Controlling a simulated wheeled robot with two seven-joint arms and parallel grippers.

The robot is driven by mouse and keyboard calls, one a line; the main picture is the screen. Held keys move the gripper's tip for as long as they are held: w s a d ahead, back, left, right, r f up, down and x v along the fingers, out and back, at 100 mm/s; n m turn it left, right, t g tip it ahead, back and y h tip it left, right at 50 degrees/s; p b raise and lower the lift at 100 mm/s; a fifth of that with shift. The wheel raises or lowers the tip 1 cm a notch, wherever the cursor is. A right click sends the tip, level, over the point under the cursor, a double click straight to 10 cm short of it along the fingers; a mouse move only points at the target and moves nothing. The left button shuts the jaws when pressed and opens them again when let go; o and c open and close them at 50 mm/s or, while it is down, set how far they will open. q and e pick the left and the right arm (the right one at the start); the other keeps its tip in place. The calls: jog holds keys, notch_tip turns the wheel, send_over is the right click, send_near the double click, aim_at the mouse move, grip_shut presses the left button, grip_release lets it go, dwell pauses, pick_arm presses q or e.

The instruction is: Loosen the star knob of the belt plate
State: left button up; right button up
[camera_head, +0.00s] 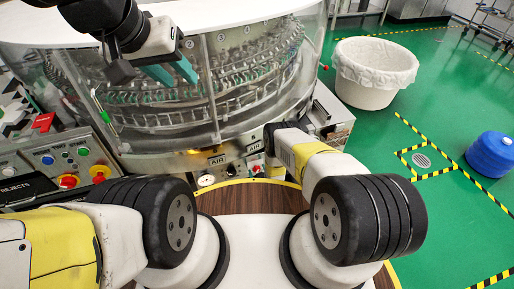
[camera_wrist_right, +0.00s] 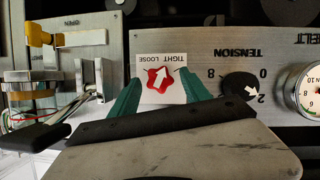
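The red star knob (camera_wrist_right: 160,78) with a white arrow sits on a white plate marked TIGHT and LOOSE, upside down in the right wrist view. The arrow points up and slightly right in that picture. My right gripper (camera_wrist_right: 160,92) is open, its green fingers on either side of the knob; I cannot tell whether they touch it. In the head view the right hand is mostly hidden behind its own arm, low at the machine's front. My left gripper (camera_head: 174,73) is open and empty, its teal fingers in front of the machine's clear guard.
Beside the knob are a black TENSION dial (camera_wrist_right: 240,86), a gauge (camera_wrist_right: 308,92) and a yellow-handled latch (camera_wrist_right: 40,36) marked OPEN. The rotary washer (camera_head: 190,90) fills the back. A button panel (camera_head: 70,160) is left; a white bin (camera_head: 372,75) and open green floor are right.

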jog(key=v, duration=0.7)
jog(key=shift+s, duration=0.35)
jog(key=shift+d+r, duration=0.1)
